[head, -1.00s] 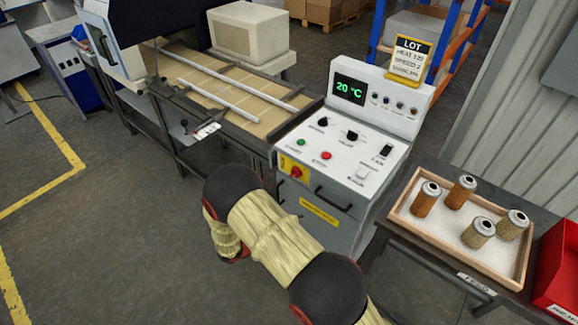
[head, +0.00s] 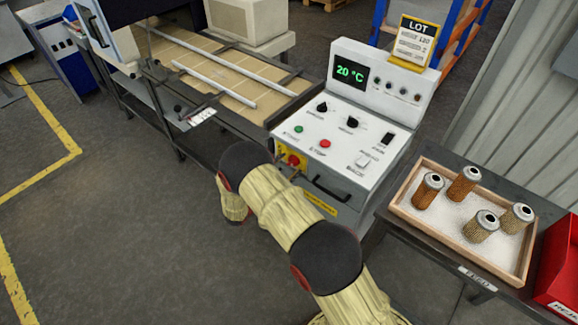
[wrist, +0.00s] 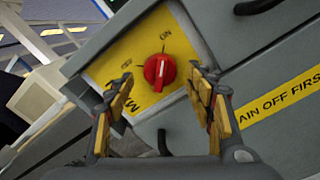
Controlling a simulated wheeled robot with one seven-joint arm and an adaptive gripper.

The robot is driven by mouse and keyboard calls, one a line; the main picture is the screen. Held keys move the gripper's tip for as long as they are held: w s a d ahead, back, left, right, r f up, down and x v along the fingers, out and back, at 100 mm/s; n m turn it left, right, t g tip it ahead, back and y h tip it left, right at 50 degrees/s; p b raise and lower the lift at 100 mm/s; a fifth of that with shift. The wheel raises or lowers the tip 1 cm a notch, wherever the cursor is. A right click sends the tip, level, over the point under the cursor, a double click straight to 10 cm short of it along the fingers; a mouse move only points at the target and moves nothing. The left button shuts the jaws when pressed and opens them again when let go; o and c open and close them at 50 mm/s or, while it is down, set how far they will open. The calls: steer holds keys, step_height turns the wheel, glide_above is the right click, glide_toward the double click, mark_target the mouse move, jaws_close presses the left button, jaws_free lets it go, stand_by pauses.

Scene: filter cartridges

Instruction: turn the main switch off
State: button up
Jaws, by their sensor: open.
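The main switch is a red rotary knob (wrist: 159,71) on a yellow plate (wrist: 138,50) on the grey cabinet front. A white mark shows on the knob's face, and "ON" is printed beside it on the plate. My gripper (wrist: 158,84) is open, with one yellow-padded finger on each side of the knob in the wrist view. In the head view the red knob (head: 292,160) is partly covered by my gripper's end.
The control panel (head: 340,140) above has a green button, a red button, dials and a display reading 20 °C. A drawer handle (head: 330,188) sticks out beside the switch. A tray (head: 455,250) of filter cartridges stands on a table at right. A conveyor (head: 215,75) lies behind.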

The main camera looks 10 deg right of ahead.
steer(key=shift+w+d, duration=0.35)
steer(key=shift+d, duration=0.2)
steer(key=c, duration=0.3)
steer(key=c, duration=0.8)
steer(key=shift+c, duration=0.3)
